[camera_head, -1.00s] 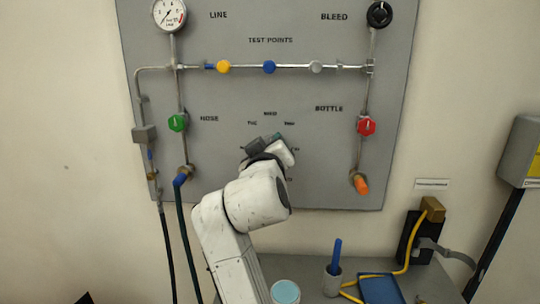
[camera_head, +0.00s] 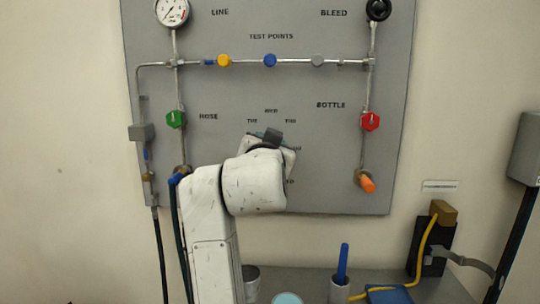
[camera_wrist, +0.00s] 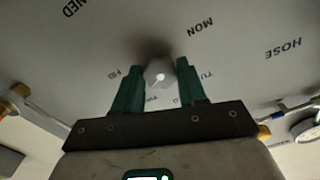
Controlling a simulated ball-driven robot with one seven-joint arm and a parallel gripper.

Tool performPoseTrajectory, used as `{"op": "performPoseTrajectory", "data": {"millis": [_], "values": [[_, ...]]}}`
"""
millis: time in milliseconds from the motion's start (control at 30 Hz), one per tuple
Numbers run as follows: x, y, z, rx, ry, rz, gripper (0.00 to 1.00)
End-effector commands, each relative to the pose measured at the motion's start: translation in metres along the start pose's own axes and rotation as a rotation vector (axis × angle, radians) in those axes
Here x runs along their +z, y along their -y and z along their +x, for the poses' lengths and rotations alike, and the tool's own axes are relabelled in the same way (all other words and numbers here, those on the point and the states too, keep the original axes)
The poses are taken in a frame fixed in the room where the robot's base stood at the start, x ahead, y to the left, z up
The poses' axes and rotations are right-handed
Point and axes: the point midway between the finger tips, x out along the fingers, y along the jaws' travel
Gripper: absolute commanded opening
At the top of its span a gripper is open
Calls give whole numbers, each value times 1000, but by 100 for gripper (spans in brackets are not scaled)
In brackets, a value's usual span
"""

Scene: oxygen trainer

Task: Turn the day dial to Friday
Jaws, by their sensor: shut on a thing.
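The day dial is a small grey knob (camera_wrist: 158,73) with a pale mark on its face, seen in the wrist view. My gripper (camera_wrist: 159,70) has its two green fingers on either side of the knob and is shut on it. Which day the mark points to I cannot tell. In the head view my wrist (camera_head: 266,150) covers the dial.
The grey panel (camera_head: 330,180) carries a green hose knob (camera_head: 176,119), a red bottle knob (camera_head: 370,121), a gauge (camera_head: 172,11) and a black bleed knob (camera_head: 378,9). Below are a blue tray (camera_head: 390,296) and a cup with a blue handle (camera_head: 343,262).

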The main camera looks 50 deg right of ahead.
Motion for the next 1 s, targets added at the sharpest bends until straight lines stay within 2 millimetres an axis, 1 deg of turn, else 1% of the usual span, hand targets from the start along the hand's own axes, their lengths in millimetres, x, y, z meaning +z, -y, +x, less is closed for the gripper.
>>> {"op": "performPoseTrajectory", "data": {"millis": [33,300,500,700,1000], "values": [[7,-2,0,3,8,43,11],[6,-1,0,4,9,261,11],[5,-1,0,5,8,372,11],[4,0,0,6,9,436,11],[4,0,0,6,8,461,11]]}}
